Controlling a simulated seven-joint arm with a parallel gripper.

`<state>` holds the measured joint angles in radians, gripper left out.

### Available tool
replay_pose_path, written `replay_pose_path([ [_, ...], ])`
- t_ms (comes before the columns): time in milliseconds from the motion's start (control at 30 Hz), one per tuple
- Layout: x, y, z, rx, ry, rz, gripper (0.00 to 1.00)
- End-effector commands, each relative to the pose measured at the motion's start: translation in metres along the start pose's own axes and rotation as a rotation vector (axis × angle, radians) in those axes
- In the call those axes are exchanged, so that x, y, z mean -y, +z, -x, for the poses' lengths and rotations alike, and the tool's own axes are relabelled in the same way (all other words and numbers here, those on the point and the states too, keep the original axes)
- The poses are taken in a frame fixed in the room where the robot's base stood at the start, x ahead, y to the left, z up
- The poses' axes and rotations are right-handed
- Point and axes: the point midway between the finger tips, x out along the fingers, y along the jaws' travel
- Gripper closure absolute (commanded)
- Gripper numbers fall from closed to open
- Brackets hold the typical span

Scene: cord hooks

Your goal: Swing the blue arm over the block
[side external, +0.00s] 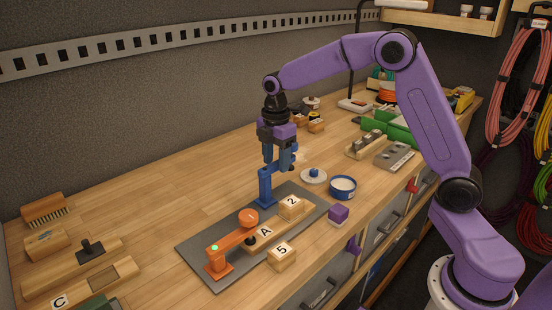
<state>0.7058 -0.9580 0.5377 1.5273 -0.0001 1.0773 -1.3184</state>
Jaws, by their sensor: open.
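The blue arm (265,187) stands on the far side of a dark grey plate (200,253), as an upright post with a short part at its top. My gripper (279,163) points down right above that top, with its two blue fingers apart. I cannot tell whether they touch the blue arm, since the blues run together. Several wooden blocks are near: block A (265,232) and block 2 (291,206) on the plate, and block 5 (281,255) at its near edge. An orange arm (232,240) with a round orange end reaches from the plate's left end toward block A.
A purple cube (338,214), a blue-rimmed round dish (343,187) and a white disc with a blue knob (314,175) lie right of the plate. Wooden tools and trays (85,272) are at the left.

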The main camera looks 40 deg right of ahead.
Motion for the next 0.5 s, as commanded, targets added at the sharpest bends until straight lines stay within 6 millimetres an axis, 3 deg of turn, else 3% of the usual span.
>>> replay_pose_path([
  [267,-0.0001,0.0001,-0.0017,0.0,0.001,0.0,0.49],
  [333,-0.0001,0.0001,-0.0016,0.0,0.001,0.0,0.65],
  [433,-0.0001,0.0001,-0.0015,0.0,0.001,0.0,0.98],
  [500,-0.0001,0.0001,-0.0014,0.0,0.001,0.0,1.0],
])
